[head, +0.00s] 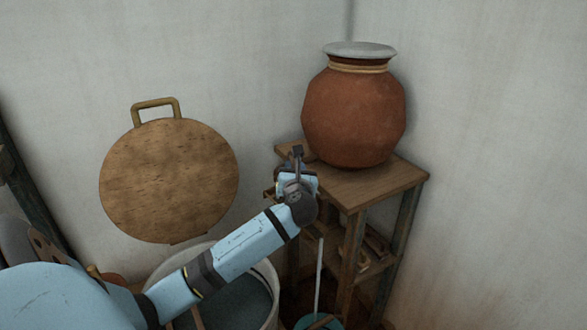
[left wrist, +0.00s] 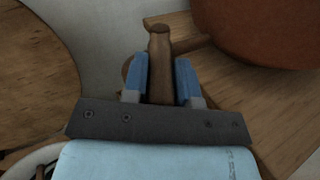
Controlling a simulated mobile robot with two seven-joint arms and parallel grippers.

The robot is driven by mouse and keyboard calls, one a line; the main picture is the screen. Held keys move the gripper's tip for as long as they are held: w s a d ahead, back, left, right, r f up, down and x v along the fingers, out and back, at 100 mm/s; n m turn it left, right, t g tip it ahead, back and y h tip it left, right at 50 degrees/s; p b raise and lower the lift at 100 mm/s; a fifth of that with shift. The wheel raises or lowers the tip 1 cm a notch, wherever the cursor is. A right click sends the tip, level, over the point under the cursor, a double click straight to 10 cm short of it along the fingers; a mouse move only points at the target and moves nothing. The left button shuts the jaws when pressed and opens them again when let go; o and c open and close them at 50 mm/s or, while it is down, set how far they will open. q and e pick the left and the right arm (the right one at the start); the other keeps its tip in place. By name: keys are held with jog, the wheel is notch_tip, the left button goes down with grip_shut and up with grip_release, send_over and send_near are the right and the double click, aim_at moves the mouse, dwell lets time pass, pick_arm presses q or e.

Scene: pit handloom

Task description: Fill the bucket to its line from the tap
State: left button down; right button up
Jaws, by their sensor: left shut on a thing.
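My left gripper (head: 296,168) is at the left front edge of the wooden stand, beside the clay pot (head: 354,115). In the left wrist view its two blue fingers are shut on a brown, knobbed handle (left wrist: 159,62), which looks like part of the tap. The tap's body is mostly hidden by my gripper. A large pale bucket (head: 268,275) with a blue-grey inside stands below my left arm, which covers much of it. A teal vessel (head: 318,322) is cut off at the bottom edge. A thin pale vertical line (head: 320,275) reaches down to it; I cannot tell if it is water or a rod. No fill line shows.
The wooden stand (head: 385,186) holds the pot and has a lower shelf with small things on it. A round wooden lid or board (head: 168,182) with a handle is at the wall on the left. Walls close in the corner behind the pot.

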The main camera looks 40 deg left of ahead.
pick_arm(q)
jog(key=g+p, duration=0.1)
jog(key=r+n+g+y+p, duration=0.1)
jog(key=p, duration=0.1)
jog(key=shift+w+d+y, duration=0.3)
jog(key=shift+w+d, duration=0.05)
jog(key=shift+w, duration=0.05)
jog(key=n+g+p, duration=0.1)
jog(key=w+n+g+y, duration=0.1)
jog(key=f+n+g+p, duration=0.1)
jog(key=shift+w+d+y+p, duration=0.15)
jog(key=shift+d+y+p, duration=0.15)
jog(key=shift+p, duration=0.05)
pick_arm(e)
jog(key=r, duration=0.3)
jog(key=shift+s+d+r, duration=0.1)
jog(key=shift+s+d, duration=0.1)
jog(key=shift+d, duration=0.15)
pick_arm(q)
jog(key=c, duration=0.9)
grip_release()
jog(key=shift+d, duration=0.1)
jog(key=v, duration=1.3)
jog(key=shift+d, duration=0.3)
pick_arm(e)
jog(key=shift+s, duration=0.1)
